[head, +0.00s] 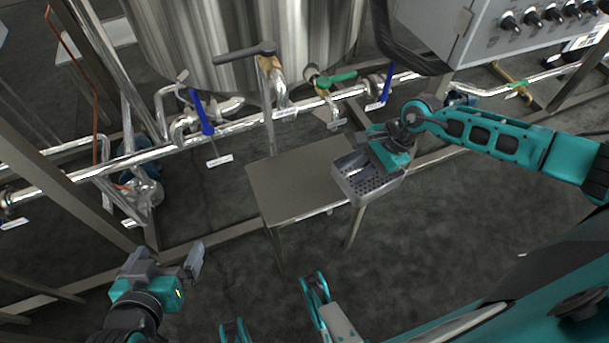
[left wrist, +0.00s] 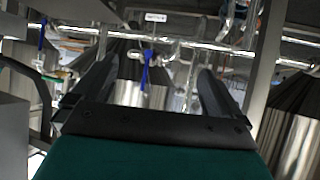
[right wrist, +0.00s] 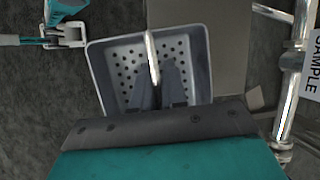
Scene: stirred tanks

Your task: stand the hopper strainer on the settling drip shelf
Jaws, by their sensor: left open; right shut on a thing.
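The hopper strainer (head: 362,183) is a grey square basket with a perforated bottom. My right gripper (head: 383,150) is shut on it and holds it at the right end of the shelf. In the right wrist view the strainer (right wrist: 110,70) shows from above, with a bright bar across its opening and the fingers of my right gripper (right wrist: 160,90) over it. The settling drip shelf (head: 290,185) is a bare flat metal plate on legs. Whether the strainer touches it I cannot tell. My left gripper (head: 185,265) is open and empty, at the lower left, away from the shelf.
A large steel tank (head: 240,40) stands behind the shelf, with pipes and blue-handled valves (head: 203,115) below it. A control box (head: 470,30) with black knobs hangs at the upper right.

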